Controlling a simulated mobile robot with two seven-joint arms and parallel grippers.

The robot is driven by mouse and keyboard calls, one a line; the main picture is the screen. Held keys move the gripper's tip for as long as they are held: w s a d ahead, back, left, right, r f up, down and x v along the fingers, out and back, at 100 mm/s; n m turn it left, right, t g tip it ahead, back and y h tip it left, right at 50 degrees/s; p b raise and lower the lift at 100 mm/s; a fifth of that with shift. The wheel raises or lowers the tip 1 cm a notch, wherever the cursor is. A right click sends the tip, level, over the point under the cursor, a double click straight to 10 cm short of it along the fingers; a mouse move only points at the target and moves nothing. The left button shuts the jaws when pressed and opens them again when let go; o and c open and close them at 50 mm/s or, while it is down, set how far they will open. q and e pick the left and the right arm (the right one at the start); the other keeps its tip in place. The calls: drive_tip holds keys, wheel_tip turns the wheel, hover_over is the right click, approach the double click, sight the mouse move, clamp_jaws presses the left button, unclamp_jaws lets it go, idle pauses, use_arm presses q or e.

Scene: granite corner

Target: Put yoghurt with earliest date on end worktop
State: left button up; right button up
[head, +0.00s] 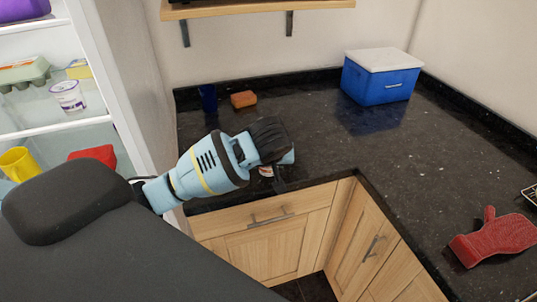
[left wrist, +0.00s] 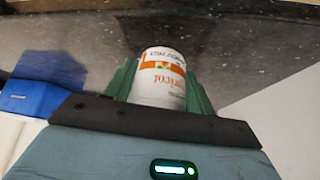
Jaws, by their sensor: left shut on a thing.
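My left gripper (head: 280,170) is over the front edge of the dark worktop (head: 330,140), above the wooden drawer. Another white pot with purple print (head: 67,96) stands on a fridge shelf. My right gripper is not in view.
A blue cool box with white lid (head: 380,80) stands in the back corner. A dark blue cup (head: 208,98) and an orange sponge (head: 243,99) are at the back left. A red oven mitt (head: 493,240) lies at right. The worktop's middle is clear. The open fridge (head: 110,60) is at left.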

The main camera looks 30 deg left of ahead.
use_arm(q)
drive_tip(key=w+a, duration=0.1)
drive_tip(key=w, duration=0.1)
drive_tip(key=w+a, duration=0.2)
drive_tip(key=w, duration=0.1)
drive_tip(key=w+a, duration=0.1)
drive_tip(key=w, duration=0.1)
drive_tip(key=shift+w+a+f, duration=0.15)
drive_tip(key=shift+a+f, duration=0.05)
drive_tip(key=shift+f, duration=1.9)
drive_tip(key=shift+f, duration=0.15)
drive_tip(key=o, duration=1.1)
drive_tip(key=shift+r, duration=0.2)
drive_tip(key=v, duration=1.1)
drive_tip(key=shift+s+d+r, duration=0.15)
drive_tip(key=shift+s+r, duration=0.1)
drive_tip(key=shift+r, duration=0.05)
